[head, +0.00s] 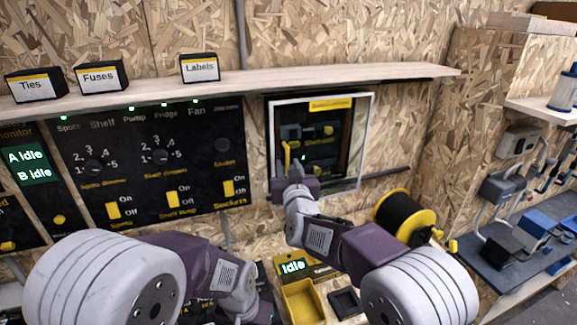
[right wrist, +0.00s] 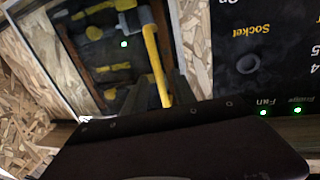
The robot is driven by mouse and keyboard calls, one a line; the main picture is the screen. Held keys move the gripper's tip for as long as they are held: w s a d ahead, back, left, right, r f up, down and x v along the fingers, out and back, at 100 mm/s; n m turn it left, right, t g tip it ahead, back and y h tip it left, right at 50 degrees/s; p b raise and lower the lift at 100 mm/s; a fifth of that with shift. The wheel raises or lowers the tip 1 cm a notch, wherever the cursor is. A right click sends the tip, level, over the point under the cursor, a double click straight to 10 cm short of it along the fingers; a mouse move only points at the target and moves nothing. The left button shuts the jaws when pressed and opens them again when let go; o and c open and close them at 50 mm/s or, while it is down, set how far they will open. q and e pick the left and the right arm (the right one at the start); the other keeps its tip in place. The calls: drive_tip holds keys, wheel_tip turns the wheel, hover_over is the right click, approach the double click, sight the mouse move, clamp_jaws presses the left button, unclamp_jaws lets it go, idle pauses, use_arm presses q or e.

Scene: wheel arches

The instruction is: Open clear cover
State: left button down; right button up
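The clear cover (head: 335,160) is a see-through pane in a pale frame on the wall panel, with dark devices and yellow labels behind it. It appears closed, though its exact angle is hard to tell. A yellow bar handle (head: 287,156) stands out at its left side; it also shows in the right wrist view (right wrist: 153,58). My right gripper (head: 297,178) is at the lower end of this handle. In the right wrist view its dark fingers (right wrist: 160,92) stand apart, one on each side of the yellow bar. My left gripper is not visible beyond its wrist.
A black switch panel (head: 150,165) with knobs and yellow switches is left of the cover. A wooden shelf (head: 240,82) with label boxes runs above. A side bench (head: 520,240) stands at right.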

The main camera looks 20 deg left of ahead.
clamp_jaws()
idle(1.4)
